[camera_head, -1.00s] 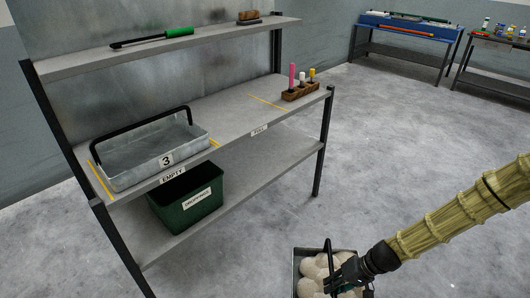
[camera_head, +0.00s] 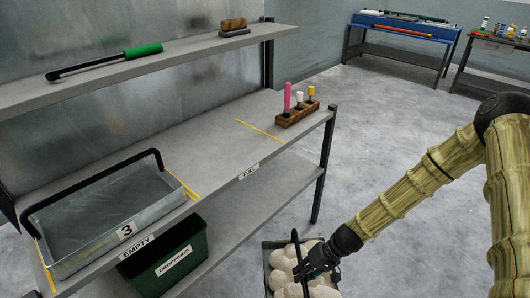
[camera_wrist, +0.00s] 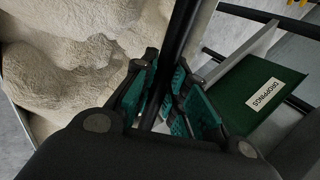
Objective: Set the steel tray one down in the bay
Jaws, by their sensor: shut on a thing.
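A metal tray (camera_head: 266,264) heaped with pale, lumpy fluff hangs in front of the shelving, at the bottom middle of the head view. No number shows on it. My gripper (camera_head: 306,270) is shut on its black bar handle (camera_wrist: 181,35), which runs between the green pads in the wrist view. The tray is apart from the shelf, low and to its right. Tray 3 (camera_head: 100,232), empty, sits in the EMPTY bay at left.
A wooden block with coloured pegs (camera_head: 297,114) stands right of the FULL bay. An upper shelf (camera_head: 150,66) overhangs behind, bearing a green-handled tool and a brush. A green DROPPINGS bin (camera_head: 172,262) stands below. A shelf post (camera_head: 325,165) rises at the right.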

